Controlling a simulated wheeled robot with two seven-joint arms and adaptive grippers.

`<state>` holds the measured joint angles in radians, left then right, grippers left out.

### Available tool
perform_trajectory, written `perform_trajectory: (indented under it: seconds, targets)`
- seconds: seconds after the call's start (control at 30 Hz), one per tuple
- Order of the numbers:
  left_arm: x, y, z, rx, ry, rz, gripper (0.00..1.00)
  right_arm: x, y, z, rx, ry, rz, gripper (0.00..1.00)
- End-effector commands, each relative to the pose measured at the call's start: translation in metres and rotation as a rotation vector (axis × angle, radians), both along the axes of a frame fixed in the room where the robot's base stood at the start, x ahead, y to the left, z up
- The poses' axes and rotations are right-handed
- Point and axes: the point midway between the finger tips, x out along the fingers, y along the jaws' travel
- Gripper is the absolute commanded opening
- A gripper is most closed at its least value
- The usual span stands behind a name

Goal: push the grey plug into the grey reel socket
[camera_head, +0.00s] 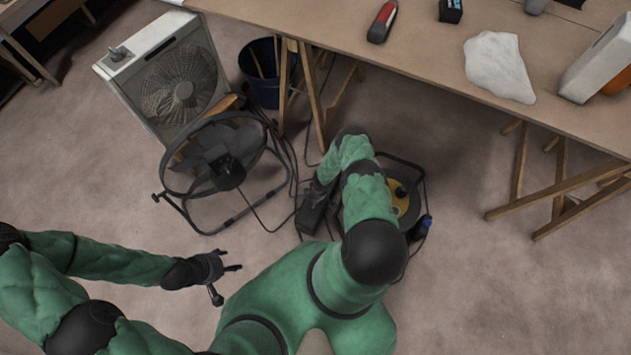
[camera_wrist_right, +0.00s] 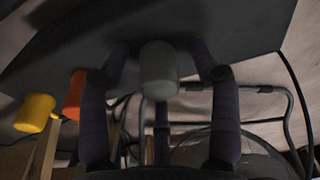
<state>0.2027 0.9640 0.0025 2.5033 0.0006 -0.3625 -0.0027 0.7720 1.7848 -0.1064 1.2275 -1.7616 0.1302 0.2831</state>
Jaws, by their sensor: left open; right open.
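A grey plug (camera_wrist_right: 158,72) shows in the right wrist view as a short rounded cylinder. It lies between the two dark fingers of my right gripper (camera_wrist_right: 160,58), which are open with a gap on each side of it. I cannot tell how deep it sits or whether anything touches it. In the head view the cable reel (camera_head: 407,205), with a yellow face and black frame, stands on the floor, partly hidden by my right arm. The grey socket cannot be made out. My left gripper (camera_head: 226,270) is open and empty over bare floor.
An orange plug (camera_wrist_right: 74,95) and a yellow plug (camera_wrist_right: 35,113) are left of my right gripper. A round fan (camera_head: 228,170), a box fan (camera_head: 172,85) and a blue bucket (camera_head: 262,88) stand left of the reel. The workbench (camera_head: 440,65) is behind. Cables lie near the reel.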

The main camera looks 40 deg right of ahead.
Motion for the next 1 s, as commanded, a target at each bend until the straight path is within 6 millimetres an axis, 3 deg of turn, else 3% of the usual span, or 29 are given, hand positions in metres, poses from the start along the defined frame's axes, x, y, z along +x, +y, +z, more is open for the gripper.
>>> perform_trajectory:
  seconds: [0.37,0.57,0.6,1.0]
  targets:
    - [0.0002,0.0,-0.0001,0.0,0.0,0.0,0.61,0.0004,-0.0002,-0.0001,0.0,0.0,0.0,0.63]
    - [0.0002,0.0001,-0.0002,0.0,-0.001,0.0,0.61,0.0003,-0.0002,-0.0002,0.0,0.0,0.0,0.12]
    - [0.0002,0.0001,-0.0002,0.0,0.0,0.0,0.61,0.0003,0.0,-0.0002,0.0,0.0,0.0,0.08]
    - [0.0001,0.0,0.0006,0.0,0.0,0.0,0.61,0.0,0.0005,0.0006,0.001,0.0,0.0,0.07]
